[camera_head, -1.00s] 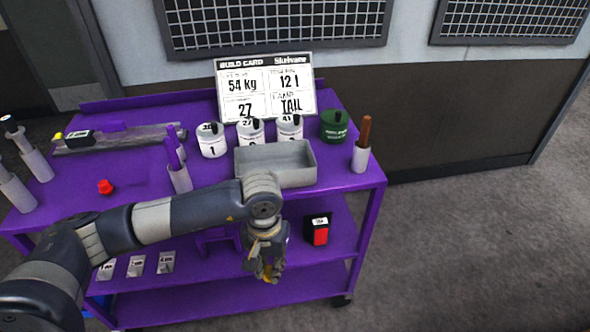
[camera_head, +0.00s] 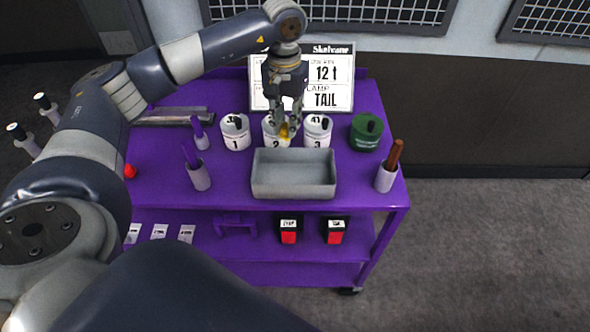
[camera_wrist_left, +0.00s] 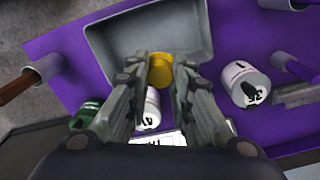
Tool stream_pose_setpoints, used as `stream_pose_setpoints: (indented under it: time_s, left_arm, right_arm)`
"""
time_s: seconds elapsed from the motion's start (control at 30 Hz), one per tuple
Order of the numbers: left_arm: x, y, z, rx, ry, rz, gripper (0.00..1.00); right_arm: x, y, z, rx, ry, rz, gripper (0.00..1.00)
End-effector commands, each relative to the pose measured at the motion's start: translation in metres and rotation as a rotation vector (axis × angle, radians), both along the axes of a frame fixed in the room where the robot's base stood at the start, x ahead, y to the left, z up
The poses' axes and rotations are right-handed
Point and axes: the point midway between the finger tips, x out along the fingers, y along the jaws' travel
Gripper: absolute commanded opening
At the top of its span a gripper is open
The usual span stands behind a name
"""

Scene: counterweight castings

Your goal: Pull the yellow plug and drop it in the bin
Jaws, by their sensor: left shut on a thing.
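My left gripper (camera_head: 287,129) hangs pointing down above the purple cart, in front of white canister 2 (camera_head: 270,142) and behind a grey open tray (camera_head: 294,190). It is shut on the yellow plug (camera_head: 285,133), which is small and partly covered by the fingers. In the left wrist view the plug (camera_wrist_left: 160,70) shows as a round yellow end between the two fingertips (camera_wrist_left: 160,78). There it overlaps the near wall of the grey tray (camera_wrist_left: 104,45). The tray looks empty. My right gripper is not in view.
White canisters 1 (camera_head: 236,138) and 3 (camera_head: 318,132) flank the gripper, with a green canister (camera_head: 366,135) to the right. A build card (camera_head: 335,85) stands behind.

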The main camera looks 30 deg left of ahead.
Motion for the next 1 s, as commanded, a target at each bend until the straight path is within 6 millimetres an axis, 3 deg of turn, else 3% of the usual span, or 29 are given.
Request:
stream_pose_setpoints:
  time_s: [0.27,0.5,0.83,0.87,0.9,0.93,1.0]
  left_arm:
    - [-0.001,0.0,-0.03,0.001,0.001,0.0,0.04]
    - [-0.001,0.0,-0.055,0.001,0.0,0.0,0.04]
    - [0.0,0.0,-0.058,0.001,-0.001,0.0,0.04]
    - [0.0,0.0,-0.058,0.001,-0.001,0.0,0.28]
    - [0.0,0.0,-0.058,0.001,-0.001,0.0,0.37]
    - [0.0,0.0,-0.058,0.001,-0.001,0.0,0.43]
    - [0.0,0.0,-0.058,0.001,-0.001,0.0,0.44]
  right_arm:
    - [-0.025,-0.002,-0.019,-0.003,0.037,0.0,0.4]
    - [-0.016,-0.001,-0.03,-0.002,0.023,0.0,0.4]
    - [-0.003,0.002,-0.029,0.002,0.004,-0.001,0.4]
    - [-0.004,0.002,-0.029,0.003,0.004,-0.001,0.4]
    - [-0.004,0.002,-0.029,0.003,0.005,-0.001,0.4]
    - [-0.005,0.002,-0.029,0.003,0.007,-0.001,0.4]
    - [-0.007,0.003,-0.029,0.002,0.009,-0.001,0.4]
